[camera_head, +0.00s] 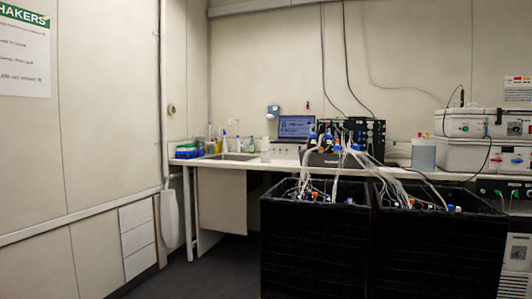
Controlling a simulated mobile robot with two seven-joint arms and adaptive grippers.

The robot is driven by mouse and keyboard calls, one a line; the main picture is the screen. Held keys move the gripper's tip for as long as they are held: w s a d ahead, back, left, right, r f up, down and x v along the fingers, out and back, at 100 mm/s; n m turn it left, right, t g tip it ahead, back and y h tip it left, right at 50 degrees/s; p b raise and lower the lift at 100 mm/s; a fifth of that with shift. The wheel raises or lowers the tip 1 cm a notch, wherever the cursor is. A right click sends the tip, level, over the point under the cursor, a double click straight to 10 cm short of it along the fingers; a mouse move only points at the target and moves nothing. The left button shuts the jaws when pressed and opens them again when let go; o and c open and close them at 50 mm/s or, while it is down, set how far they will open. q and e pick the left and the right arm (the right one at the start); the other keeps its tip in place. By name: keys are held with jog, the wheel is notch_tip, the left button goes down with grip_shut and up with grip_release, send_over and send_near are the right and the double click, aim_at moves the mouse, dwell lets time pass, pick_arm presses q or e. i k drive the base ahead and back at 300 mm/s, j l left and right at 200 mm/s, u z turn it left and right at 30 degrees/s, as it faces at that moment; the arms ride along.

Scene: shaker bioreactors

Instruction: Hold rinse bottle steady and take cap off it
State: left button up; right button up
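Several small bottles stand around the sink (232,156) on the far white bench. A small whitish bottle (265,150) stands right of the sink, and a slim white bottle (224,143) stands behind the sink. They are too small for me to tell which is the rinse bottle, or to make out a cap clearly. Neither of my grippers is in view.
Two black crates (315,240) (440,246) with tubes stand in front of the bench (222,165). A laptop (296,127), black tubing equipment (355,135) and white cases (470,123) are on it. The floor (215,275) at left of the crates is clear.

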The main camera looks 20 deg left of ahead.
aim_at(265, 150)
jog(key=j+u, duration=0.1)
jog(key=u, duration=0.3)
jog(key=i+u, duration=0.15)
jog(key=u, duration=0.3)
jog(key=i+u, duration=0.1)
jog(key=u, duration=0.3)
jog(key=i, duration=3.35)
jog(key=i+j+z, duration=0.1)
jog(key=i, duration=0.4)
jog(key=i+j+z, duration=0.15)
jog(key=i, duration=0.35)
jog(key=i+j+z, duration=0.1)
jog(key=i, duration=0.4)
